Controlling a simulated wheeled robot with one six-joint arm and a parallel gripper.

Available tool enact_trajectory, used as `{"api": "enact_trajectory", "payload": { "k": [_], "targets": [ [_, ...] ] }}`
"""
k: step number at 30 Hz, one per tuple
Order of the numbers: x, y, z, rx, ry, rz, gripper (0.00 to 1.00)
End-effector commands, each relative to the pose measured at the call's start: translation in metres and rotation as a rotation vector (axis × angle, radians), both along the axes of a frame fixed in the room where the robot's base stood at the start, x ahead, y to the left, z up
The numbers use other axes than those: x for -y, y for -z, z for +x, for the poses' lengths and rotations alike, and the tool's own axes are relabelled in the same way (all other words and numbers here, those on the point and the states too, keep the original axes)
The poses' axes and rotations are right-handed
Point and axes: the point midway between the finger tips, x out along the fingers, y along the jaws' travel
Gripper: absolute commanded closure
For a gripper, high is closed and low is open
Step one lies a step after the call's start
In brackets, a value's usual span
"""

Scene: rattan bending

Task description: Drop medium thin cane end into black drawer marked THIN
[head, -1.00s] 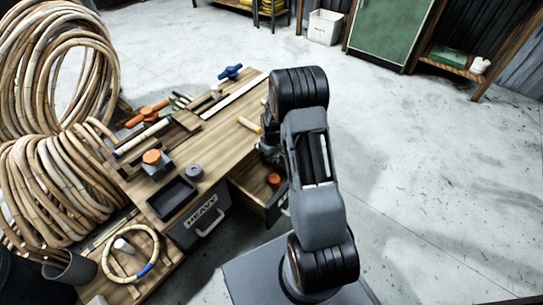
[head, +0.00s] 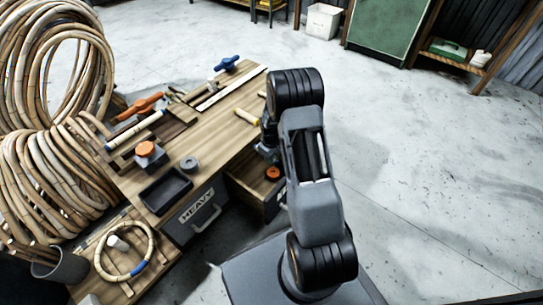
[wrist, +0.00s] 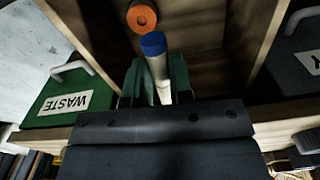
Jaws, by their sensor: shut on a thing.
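My gripper (wrist: 153,85), with green fingers, is shut on a pale thin cane piece with a blue end (wrist: 153,45). It holds the piece over an open wooden drawer (wrist: 205,50), with the blue end pointing into it. The same drawer shows in the head view (head: 245,180), left of my arm, which hides much of it and my gripper. A round orange-topped thing (wrist: 142,16) lies in the drawer, beyond the blue end. The THIN marking does not show.
A green drawer front marked WASTE (wrist: 62,103) is on the left in the wrist view. The dark HEAVY drawer (head: 196,215) is on the bench's near side. Tools and a black tray (head: 165,190) lie on the bench. Cane coils (head: 55,180) stand at left. The floor at right is clear.

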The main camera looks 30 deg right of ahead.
Motion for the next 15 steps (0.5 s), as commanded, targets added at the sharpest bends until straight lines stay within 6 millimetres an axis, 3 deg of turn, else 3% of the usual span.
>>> {"api": "enact_trajectory", "payload": {
  "k": [1,2,3,10,15],
  "targets": [
    [0.0,-0.0003,0.0,0.0,0.0,0.0,1.0],
    [0.0,-0.0003,0.0,0.0,0.0,0.0,0.76],
    [0.0,-0.0004,0.0,0.0,0.0,0.0,0.72],
    [0.0,-0.0004,0.0,0.0,0.0,0.0,0.5],
    [0.0,-0.0004,0.0,0.0,0.0,0.0,0.49]
  ]
}}
